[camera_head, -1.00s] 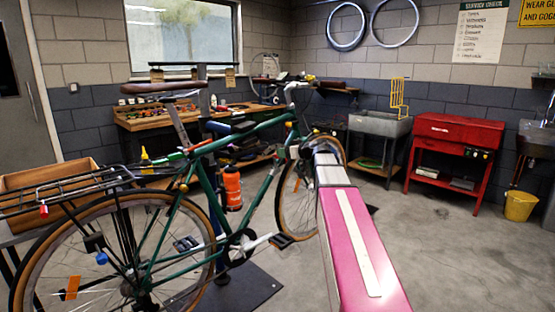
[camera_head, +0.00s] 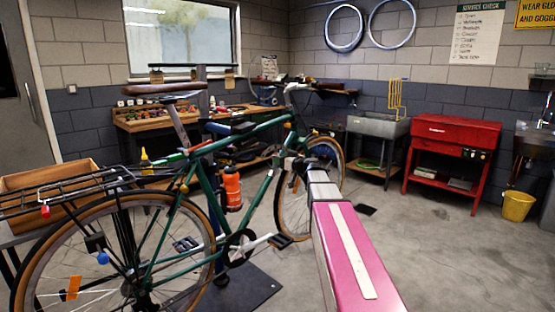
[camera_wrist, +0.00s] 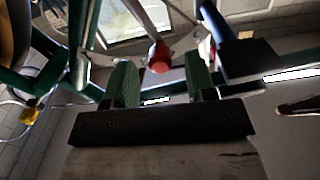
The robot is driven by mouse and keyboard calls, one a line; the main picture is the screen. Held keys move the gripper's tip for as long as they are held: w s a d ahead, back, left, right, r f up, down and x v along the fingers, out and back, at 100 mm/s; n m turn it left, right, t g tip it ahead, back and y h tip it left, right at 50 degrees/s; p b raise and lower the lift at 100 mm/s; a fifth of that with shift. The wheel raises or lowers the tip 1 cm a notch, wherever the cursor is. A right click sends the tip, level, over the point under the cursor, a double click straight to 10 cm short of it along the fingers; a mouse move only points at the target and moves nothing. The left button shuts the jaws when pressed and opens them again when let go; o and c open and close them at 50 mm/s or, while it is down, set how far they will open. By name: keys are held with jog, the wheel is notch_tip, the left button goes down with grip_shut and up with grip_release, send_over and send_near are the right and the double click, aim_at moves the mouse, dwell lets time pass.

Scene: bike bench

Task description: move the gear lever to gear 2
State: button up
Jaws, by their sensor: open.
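The green bike (camera_head: 205,190) stands upright at the left and middle of the head view. In the wrist view a pale metal lever ends in a red knob (camera_wrist: 159,57), which looks like the gear lever. My gripper (camera_wrist: 161,72) is open, with two green finger pads pointing up in the wrist view. The knob shows between the two fingertips in the picture, nearer the middle than either pad. I cannot tell whether it is between them in depth or just beyond, and no contact shows. In the head view the lever and my fingertips are too small or hidden to make out.
Green frame tubes (camera_wrist: 78,40) and a dark blue part (camera_wrist: 222,40) lie close around my gripper. A red cabinet (camera_head: 452,135) and grey sink (camera_head: 378,124) stand at the back.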

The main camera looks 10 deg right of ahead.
jog(key=shift+x, duration=1.25)
grip_shut()
jog(key=shift+d, duration=0.1)
jog(key=w+d+m, duration=0.3)
jog(key=d+m, duration=0.2)
jog(key=m, duration=0.3)
jog(key=shift+w+f, duration=0.15)
jog(key=shift+w, duration=0.15)
